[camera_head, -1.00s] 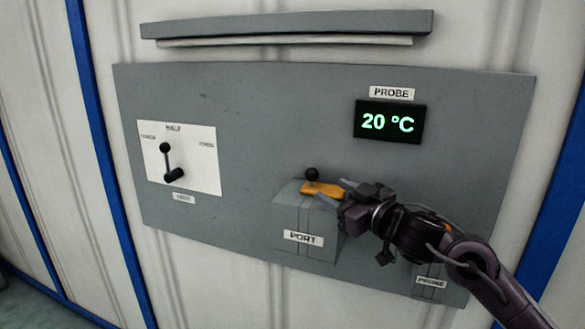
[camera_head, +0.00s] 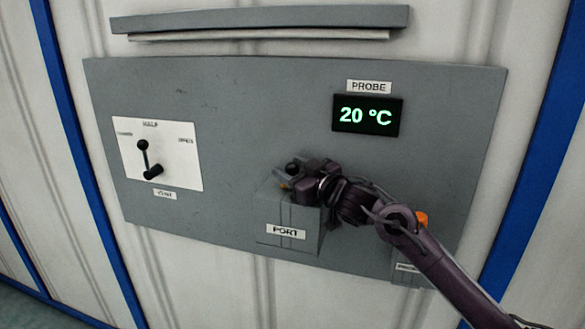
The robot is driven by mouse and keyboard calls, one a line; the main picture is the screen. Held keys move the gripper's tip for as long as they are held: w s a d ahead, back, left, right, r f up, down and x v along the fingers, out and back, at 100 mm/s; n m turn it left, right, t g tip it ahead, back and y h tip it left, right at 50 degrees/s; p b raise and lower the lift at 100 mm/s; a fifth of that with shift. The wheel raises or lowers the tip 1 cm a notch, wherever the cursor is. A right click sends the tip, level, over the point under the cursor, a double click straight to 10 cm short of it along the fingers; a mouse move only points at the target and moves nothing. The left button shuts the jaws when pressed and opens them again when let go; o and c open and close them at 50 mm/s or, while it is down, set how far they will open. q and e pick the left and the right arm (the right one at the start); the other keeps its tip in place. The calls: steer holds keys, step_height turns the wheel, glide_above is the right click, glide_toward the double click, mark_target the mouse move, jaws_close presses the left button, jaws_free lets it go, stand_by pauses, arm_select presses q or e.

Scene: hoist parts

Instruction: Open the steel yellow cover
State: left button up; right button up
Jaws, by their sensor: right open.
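A black round knob (camera_head: 292,168) stands by the cover. My right gripper (camera_head: 285,177) comes in from the right and is over the cover, with its fingers open close to the knob. I cannot tell whether they touch the knob or the cover. My left gripper is not in view.
The port box (camera_head: 287,232) sticks out of a grey panel (camera_head: 240,130). A lever plate (camera_head: 185,155) is at left, a 20 °C display (camera_head: 367,116) at upper right. An orange piece (camera_head: 421,219) shows behind my right arm. A grey ledge (camera_head: 260,20) runs above.

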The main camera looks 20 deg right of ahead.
jaws_close()
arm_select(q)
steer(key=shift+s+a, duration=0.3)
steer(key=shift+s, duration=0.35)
